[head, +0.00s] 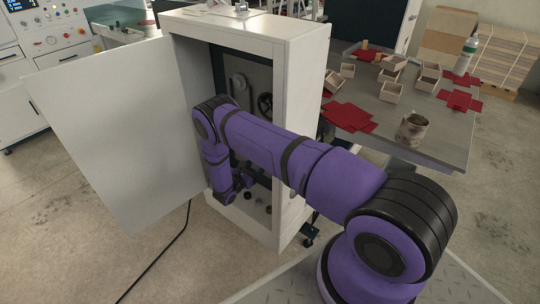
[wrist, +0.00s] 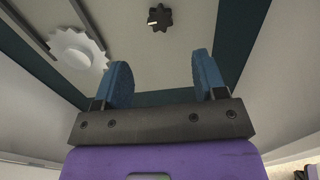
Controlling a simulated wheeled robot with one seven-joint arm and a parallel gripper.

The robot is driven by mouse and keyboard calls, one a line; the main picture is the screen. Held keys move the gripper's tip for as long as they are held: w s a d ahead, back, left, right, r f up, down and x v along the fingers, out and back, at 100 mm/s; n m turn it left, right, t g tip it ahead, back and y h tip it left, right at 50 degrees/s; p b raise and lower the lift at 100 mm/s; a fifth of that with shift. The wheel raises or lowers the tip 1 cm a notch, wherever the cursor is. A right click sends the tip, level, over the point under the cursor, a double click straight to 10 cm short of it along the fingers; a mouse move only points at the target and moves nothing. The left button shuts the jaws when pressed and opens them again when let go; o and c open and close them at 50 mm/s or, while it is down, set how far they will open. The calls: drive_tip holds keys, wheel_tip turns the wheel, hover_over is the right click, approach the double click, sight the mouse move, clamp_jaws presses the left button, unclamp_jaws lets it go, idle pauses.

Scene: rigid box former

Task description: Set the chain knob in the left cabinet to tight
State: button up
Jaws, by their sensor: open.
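The left cabinet (head: 300,45) stands open and my arm reaches into it. In the wrist view, a black lobed knob (wrist: 160,17) with a short white mark shows at the top edge, ahead of my gripper; it looks like the chain knob. The mark points left. I read no label beside it. My gripper (wrist: 162,62) has two blue fingers spread apart with nothing between them, and the knob lies beyond the tips, not touching.
A pale toothed wheel (wrist: 77,50) sits left of the fingers in the wrist view. The open white door (head: 115,125) stands left of my arm. A table (head: 380,118) with boxes and red blanks stands right.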

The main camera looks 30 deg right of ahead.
drive_tip(key=x, duration=1)
drive_tip(key=shift+d, duration=0.35)
drive_tip(key=shift+w, duration=0.1)
drive_tip(key=c, duration=0.9)
